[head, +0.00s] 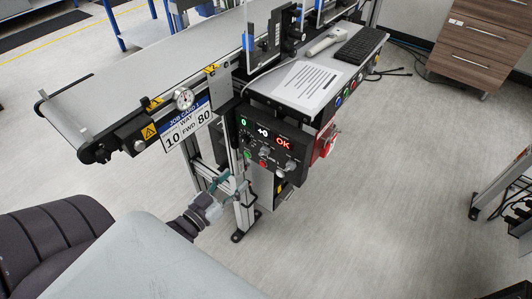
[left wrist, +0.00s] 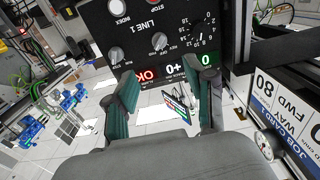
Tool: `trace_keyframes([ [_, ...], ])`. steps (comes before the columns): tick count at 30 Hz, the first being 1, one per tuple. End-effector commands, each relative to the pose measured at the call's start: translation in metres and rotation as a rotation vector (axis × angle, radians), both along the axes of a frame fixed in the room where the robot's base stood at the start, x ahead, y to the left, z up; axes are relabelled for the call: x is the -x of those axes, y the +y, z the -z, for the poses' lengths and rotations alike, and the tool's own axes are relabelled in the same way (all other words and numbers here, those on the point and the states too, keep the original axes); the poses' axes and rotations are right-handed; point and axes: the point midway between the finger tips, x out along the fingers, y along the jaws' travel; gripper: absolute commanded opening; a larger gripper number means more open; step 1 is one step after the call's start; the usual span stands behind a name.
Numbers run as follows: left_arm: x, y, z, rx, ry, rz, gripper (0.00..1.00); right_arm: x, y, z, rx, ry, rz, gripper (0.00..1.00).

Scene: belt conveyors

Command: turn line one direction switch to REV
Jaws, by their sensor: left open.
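The dark line one control panel (head: 272,137) is below the conveyor in the head view. The left wrist view shows its face upside down, marked LINE 1 (left wrist: 140,25). A grey selector knob (left wrist: 158,41) sits by the +0 display, with small lettering around it that seems to include REV. Its exact setting is too small to tell. My left gripper (head: 226,187) is open and empty, in front of and below the panel. In the left wrist view its teal fingers (left wrist: 169,82) are spread apart, short of the knobs. My right gripper is not in view.
Another grey knob (left wrist: 116,55) and a numbered dial (left wrist: 203,35) flank the selector. A job card (head: 188,126) reading FWD and a round gauge (head: 184,98) hang on the conveyor (head: 130,75). A red switch (head: 326,140) is on the panel's right.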

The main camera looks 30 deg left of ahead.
Motion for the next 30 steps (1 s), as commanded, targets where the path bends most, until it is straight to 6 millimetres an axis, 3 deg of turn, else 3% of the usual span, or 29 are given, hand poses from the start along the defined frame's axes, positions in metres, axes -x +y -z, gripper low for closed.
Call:
trace_keyframes([
  [15, -0.103, -0.008, -0.001, -0.001, -0.001, 0.000, 0.55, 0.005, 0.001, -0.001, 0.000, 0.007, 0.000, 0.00],
  [21, -0.121, -0.010, 0.001, -0.001, 0.003, 0.000, 0.55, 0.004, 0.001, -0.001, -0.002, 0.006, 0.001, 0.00],
  [30, -0.124, -0.010, 0.001, -0.001, 0.003, 0.000, 0.55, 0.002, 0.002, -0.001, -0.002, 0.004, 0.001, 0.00],
])
